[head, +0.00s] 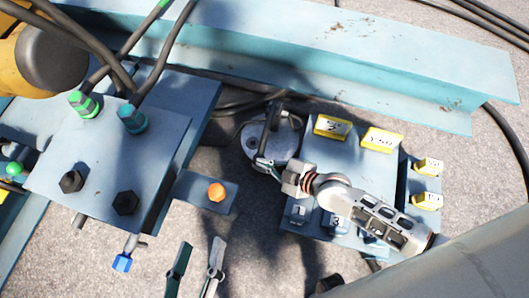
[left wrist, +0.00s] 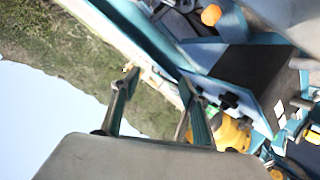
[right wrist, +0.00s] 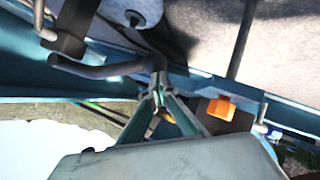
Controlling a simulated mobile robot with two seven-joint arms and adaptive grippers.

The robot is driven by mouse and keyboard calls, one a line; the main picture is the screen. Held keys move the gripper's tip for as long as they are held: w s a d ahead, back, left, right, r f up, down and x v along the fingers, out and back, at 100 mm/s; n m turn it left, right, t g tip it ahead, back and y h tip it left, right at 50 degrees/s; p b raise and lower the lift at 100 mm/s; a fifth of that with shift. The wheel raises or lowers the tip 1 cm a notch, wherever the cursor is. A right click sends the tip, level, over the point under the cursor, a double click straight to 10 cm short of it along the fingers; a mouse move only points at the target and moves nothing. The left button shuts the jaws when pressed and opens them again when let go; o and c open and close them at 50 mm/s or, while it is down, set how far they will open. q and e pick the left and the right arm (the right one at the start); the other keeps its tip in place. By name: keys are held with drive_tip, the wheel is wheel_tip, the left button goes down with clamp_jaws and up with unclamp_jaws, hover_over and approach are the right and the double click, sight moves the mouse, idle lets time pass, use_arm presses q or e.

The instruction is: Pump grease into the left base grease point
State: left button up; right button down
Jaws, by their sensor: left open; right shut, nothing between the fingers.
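A grey round canister (head: 286,142) with a dark upright handle (head: 268,128) stands on the ground at the centre; I take it for the grease pump. My right gripper (head: 265,162) is shut and empty beside the handle's lower end. In the right wrist view its closed tips (right wrist: 158,92) are at the end of a bent grey bar (right wrist: 105,70); contact is unclear. An orange cap (head: 217,192) sits on a small plate left of the canister and also shows in the right wrist view (right wrist: 222,108). My left gripper (head: 197,264) is open and empty below the plate.
A blue-grey block (head: 110,150) with bolts and green and blue hose fittings stands at left. A panel (head: 340,160) with yellow labels lies right of the canister. A long teal beam (head: 300,55) crosses the back. Bare ground lies around the left gripper.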

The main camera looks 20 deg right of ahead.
use_arm(q)
drive_tip(key=shift+d, duration=0.1)
use_arm(e)
drive_tip(key=shift+s+f, duration=0.1)
drive_tip(key=shift+f, duration=0.4)
drive_tip(key=shift+r, duration=0.1)
